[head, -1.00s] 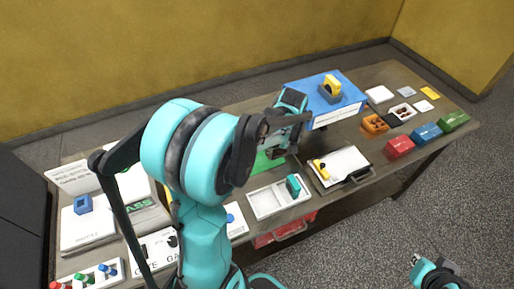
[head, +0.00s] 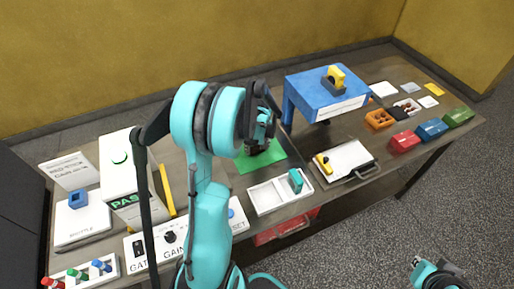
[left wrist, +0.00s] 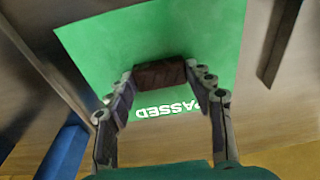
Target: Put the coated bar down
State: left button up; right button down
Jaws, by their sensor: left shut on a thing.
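The coated bar (left wrist: 158,74) is a dark brown block in the left wrist view, held between the fingertips of my left gripper (left wrist: 160,80). It is over the green mat (left wrist: 92,48), whose white lettering reads PASSED. Whether the bar touches the mat or hangs just above it I cannot tell. In the head view my left gripper (head: 260,143) is over the far part of the green mat (head: 262,173), and the bar is mostly hidden there. My right gripper (head: 437,272) is low at the bottom right, away from the table; its jaws are unclear.
A blue stand (head: 312,97) with a yellow-handled tool is right of the mat. A white two-part tray (head: 265,197) is in front of it. A white PASS box (head: 118,170) stands left. A clipboard-like board (head: 350,158) and coloured boxes lie right.

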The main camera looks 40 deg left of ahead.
pick_arm(q)
jog(key=shift+r, duration=0.1)
jog(key=o, duration=0.9)
jog(key=shift+f, duration=0.2)
jog(key=shift+c, duration=0.2)
jog(key=shift+r, duration=0.15)
jog(key=shift+d+r, duration=0.1)
jog(key=shift+r, duration=0.25)
notch_tip(320, 180, up, 11)
jog(key=d+p, duration=0.1)
jog(key=p, duration=0.2)
jog(key=s+d+r+m+t, duration=0.2)
jog(key=s+d+m, duration=0.2)
jog(key=d, duration=0.3)
jog(key=s+d+r+m+t+h, duration=0.1)
jog(key=s+d+m, duration=0.3)
jog(key=d, duration=0.4)
jog(key=s+d+r+m+t, duration=0.3)
jog(key=s+d+m, duration=0.1)
jog(key=d, duration=0.3)
jog(key=shift+s+d+r+m+h, duration=0.2)
jog(key=shift+s+r+m+h, duration=0.15)
jog(key=shift+s, duration=0.35)
